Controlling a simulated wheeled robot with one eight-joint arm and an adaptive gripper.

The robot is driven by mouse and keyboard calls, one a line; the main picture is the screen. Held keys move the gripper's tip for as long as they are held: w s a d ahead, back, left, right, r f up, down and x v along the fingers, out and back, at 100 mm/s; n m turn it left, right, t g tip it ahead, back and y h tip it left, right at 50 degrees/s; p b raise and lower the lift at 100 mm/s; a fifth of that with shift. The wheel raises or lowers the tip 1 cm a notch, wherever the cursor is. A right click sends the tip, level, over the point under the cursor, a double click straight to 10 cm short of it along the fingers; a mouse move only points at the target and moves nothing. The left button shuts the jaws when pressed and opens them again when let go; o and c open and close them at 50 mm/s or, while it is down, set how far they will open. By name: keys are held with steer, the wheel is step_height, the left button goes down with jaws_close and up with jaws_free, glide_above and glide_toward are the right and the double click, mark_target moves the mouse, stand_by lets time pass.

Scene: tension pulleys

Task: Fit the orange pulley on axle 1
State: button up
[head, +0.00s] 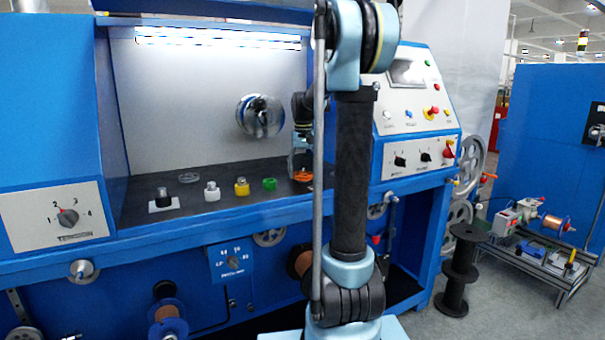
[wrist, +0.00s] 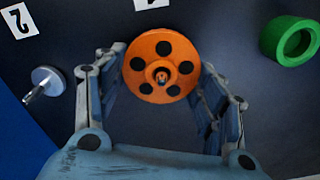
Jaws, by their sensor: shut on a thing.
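The orange pulley (wrist: 140,62) is a disc with several dark round holes and a small hub at its centre. My gripper (wrist: 162,70) is around it in the wrist view, one finger on each side, shut on its rim. A grey tip shows in the hub; I cannot tell whether it is an axle. In the head view the pulley (head: 302,177) is low over the dark bench under my gripper (head: 302,168), partly hidden by my arm.
A green ring-shaped part (wrist: 290,40) is to the right in the wrist view. A second card (wrist: 150,4) is cut off at the top, its number unreadable. In the head view, yellow (head: 242,187), white (head: 212,192) and black (head: 163,198) parts line the bench front.

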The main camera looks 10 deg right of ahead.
steer(key=o, duration=1.2)
step_height(320, 180, up, 12)
steer(key=shift+f, duration=0.1)
steer(key=s+f+t, duration=0.1)
steer(key=s+f, duration=0.4)
steer(key=s, duration=0.5)
steer(key=s+f, duration=0.5)
steer(key=s, duration=0.5)
steer(key=shift+n+t, duration=0.5)
steer(key=shift+t, duration=0.1)
steer(key=s+f, duration=0.5)
steer(key=f, duration=0.1)
steer(key=s+f, duration=0.5)
steer(key=f, duration=0.1)
steer(key=s+f, duration=0.5)
steer(key=f, duration=0.1)
steer(key=shift+s, duration=0.15)
